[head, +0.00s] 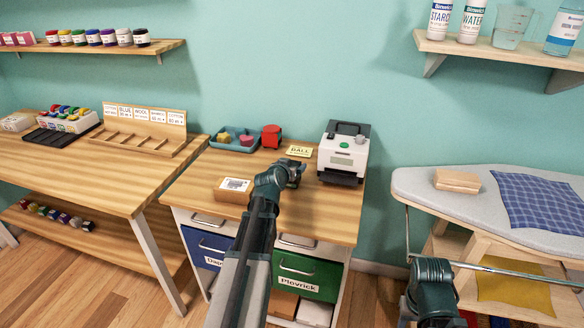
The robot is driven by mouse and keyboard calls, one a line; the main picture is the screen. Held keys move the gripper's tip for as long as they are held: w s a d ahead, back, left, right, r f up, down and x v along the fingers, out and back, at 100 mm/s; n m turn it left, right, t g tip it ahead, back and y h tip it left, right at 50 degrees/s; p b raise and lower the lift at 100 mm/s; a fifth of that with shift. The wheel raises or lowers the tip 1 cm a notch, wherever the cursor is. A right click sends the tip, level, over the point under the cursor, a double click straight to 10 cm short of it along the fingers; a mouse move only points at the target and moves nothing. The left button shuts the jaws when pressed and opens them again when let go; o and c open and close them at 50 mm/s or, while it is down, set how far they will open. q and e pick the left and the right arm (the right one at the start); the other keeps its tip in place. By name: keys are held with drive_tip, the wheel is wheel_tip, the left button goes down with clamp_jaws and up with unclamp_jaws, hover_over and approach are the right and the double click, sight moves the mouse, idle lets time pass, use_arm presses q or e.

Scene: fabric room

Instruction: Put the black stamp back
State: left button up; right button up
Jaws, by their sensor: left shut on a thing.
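My left gripper (296,172) reaches over the middle of the drawer desk (325,228). It is shut on a small dark thing that fits the black stamp; the jaws and wrist hide most of it. A blue-grey tray (223,144) stands at the back left of the desk, with a pink and a yellow piece in it. My right arm's wrist shows at the bottom right, but its fingers are not in view.
A white machine (343,155) stands right of my left gripper. A red object (271,136), a yellow card (299,151) and a small box with a label (233,189) are also on the desk. An ironing board (430,190) is at the right.

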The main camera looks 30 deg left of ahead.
use_arm(q)
drive_tip(key=shift+f, duration=0.2)
drive_tip(key=o, duration=1.1)
drive_tip(key=shift+r, duration=0.1)
drive_tip(key=shift+o, duration=0.2)
drive_tip(key=shift+r, duration=0.3)
drive_tip(key=p+v, duration=0.4)
drive_tip(key=v, duration=0.8)
drive_tip(key=shift+f+p, duration=0.2)
drive_tip(key=shift+p, duration=0.2)
